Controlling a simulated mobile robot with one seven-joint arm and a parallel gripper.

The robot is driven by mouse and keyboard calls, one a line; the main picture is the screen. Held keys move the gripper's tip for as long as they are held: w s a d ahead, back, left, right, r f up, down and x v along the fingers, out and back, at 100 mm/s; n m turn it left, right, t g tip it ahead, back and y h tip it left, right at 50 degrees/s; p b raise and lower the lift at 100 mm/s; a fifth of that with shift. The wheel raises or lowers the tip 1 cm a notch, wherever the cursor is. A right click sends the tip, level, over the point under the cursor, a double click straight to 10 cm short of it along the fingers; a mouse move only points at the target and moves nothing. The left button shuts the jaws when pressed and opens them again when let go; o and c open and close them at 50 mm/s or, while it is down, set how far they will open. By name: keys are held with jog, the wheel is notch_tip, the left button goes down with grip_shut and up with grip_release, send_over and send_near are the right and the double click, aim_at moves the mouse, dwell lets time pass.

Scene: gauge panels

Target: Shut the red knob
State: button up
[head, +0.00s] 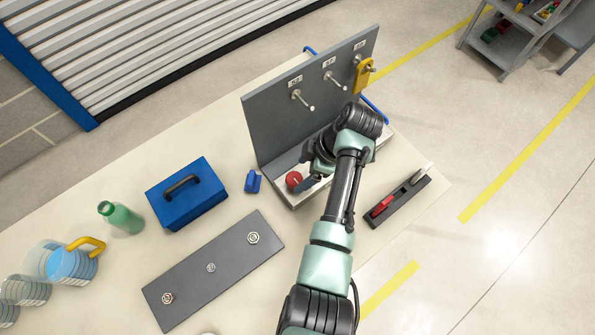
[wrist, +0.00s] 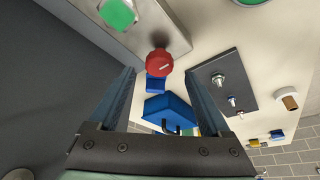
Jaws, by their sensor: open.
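The red knob (head: 294,180) sits at the near left end of the ledge of the grey upright panel (head: 285,115). In the wrist view the round, lobed red knob (wrist: 159,61) has a pale mark on its face. My gripper (head: 310,182) is close beside the knob, to its right in the head view. In the wrist view my gripper (wrist: 159,73) is open, with one finger on each side and the knob centred between and just beyond the tips. I see no contact. My arm hides part of the ledge in the head view.
A blue toolbox (head: 187,194), a small blue block (head: 252,181), a green bottle (head: 121,217) and a dark plate with bolts (head: 213,268) lie to the left. A base with red and white levers (head: 398,197) lies right of my arm. Pegs (head: 302,99) stick out of the panel.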

aim_at(295, 179)
jog(key=shift+x, duration=1.85)
jog(key=shift+c, duration=0.3)
grip_shut()
